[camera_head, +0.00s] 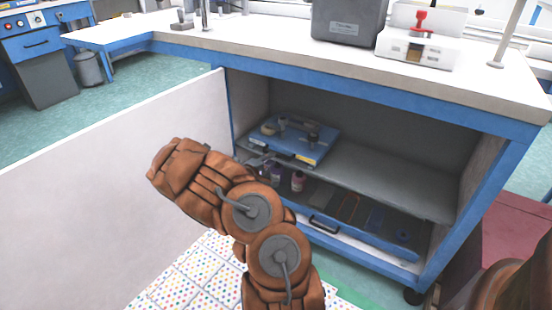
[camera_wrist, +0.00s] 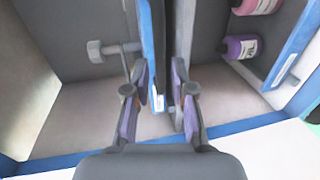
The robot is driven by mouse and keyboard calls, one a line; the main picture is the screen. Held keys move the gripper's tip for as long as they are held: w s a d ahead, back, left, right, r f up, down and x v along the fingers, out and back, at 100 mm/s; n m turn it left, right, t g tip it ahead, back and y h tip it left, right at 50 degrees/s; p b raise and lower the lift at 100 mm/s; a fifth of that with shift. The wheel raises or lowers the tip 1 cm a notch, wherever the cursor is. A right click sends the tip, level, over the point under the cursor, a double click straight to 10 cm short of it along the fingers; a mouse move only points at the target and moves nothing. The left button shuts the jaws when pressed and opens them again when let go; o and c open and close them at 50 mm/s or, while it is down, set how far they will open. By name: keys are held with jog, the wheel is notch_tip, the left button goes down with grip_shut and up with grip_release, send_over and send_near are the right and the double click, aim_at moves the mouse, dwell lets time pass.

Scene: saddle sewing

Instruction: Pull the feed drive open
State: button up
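No part is labelled as the feed drive, so I cannot tell which it is. A blue flat unit (camera_head: 318,150) with small fittings on top lies on the cabinet shelf and juts over its front edge. Below is a drawer front with a dark handle (camera_head: 323,225). My gripper (camera_wrist: 160,82) is at the blue unit's front edge; my arm partly hides this in the head view. In the wrist view a blue strip (camera_wrist: 153,50) and a dark band lie between the spread fingers. Contact with the fingers cannot be made out.
A pink bottle (camera_head: 298,181) and a purple bottle (camera_wrist: 241,47) stand below the shelf, close to the gripper. The cabinet's wide pale door (camera_head: 100,170) is open at left. The white worktop (camera_head: 270,42) is above. The shelf's right side (camera_head: 400,190) is clear.

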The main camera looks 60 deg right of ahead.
jog(key=shift+d+f+b, duration=0.25)
jog(key=shift+d, duration=0.9)
jog(key=shift+d+f+b, duration=0.2)
jog(key=shift+d, duration=0.9)
jog(key=shift+c, duration=0.4)
grip_shut()
jog(key=shift+w, duration=0.1)
